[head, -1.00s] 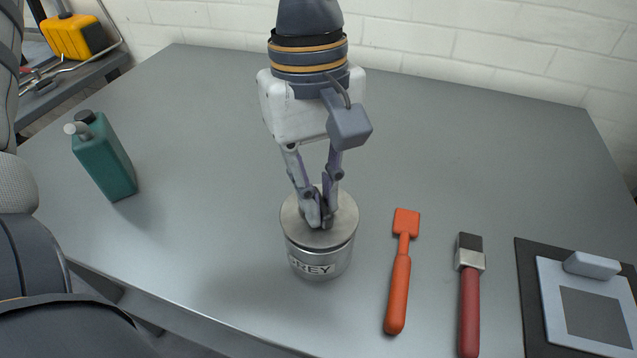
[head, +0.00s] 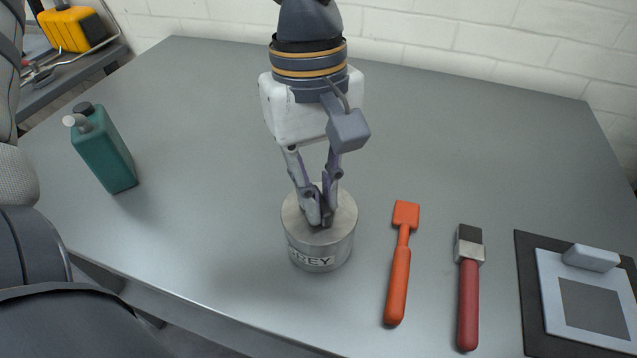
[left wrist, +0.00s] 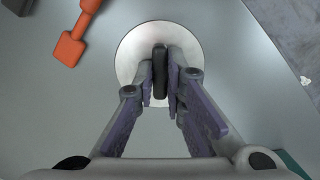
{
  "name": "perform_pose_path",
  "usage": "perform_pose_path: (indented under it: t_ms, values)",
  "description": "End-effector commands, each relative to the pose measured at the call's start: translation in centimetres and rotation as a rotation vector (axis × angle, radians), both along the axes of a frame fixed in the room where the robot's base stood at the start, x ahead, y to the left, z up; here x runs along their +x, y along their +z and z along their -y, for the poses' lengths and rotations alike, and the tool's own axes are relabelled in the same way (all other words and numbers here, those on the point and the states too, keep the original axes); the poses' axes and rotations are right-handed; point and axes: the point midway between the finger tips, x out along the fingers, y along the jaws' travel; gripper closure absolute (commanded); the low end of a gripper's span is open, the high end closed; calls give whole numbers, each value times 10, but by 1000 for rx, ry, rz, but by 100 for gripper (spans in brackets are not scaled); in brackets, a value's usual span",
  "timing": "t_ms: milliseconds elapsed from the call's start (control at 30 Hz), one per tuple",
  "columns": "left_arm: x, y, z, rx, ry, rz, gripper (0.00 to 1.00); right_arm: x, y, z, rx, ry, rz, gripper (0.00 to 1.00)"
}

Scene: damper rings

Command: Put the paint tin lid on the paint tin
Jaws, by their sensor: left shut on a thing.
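The paint tin (head: 340,254) is a grey metal can with a label ending in "REY", upright on the table. The round metal paint tin lid (head: 344,222) lies over its top, and I see no clear gap between them. My left gripper (head: 323,219) comes down from above and is shut on the lid's dark upright grip. In the left wrist view the lid (left wrist: 129,55) is a pale disc, and the dark grip (left wrist: 160,72) is between the fingers (left wrist: 161,88). The lid hides the tin's mouth. My right gripper is not in view.
An orange scraper-like tool (head: 399,275), a red-handled brush (head: 468,300) and a dark mat (head: 529,300) with a pale board (head: 560,330) lie to the right. A teal bottle (head: 105,155) stands at left. The back of the grey table (head: 450,130) is clear.

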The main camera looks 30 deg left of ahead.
Motion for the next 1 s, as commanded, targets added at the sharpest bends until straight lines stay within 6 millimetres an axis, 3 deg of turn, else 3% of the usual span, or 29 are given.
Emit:
perform_pose_path:
  t_ms: [100, 133, 200, 567, 900, 1000]
  values:
    - [0, -2, 0, 0, 0, 0, 100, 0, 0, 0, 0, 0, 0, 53]
    - [0, -2, 0, 0, 0, 0, 82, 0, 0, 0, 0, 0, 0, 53]
    - [0, -2, 0, 0, 0, 0, 66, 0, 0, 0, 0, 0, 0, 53]
    - [1, 5, -1, 1, 1, 3, 66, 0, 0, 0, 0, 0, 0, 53]
    - [9, 89, -11, -1, 2, 5, 66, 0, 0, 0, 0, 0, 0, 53]
    - [10, 106, -13, -1, 1, 3, 66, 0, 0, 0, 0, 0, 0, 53]
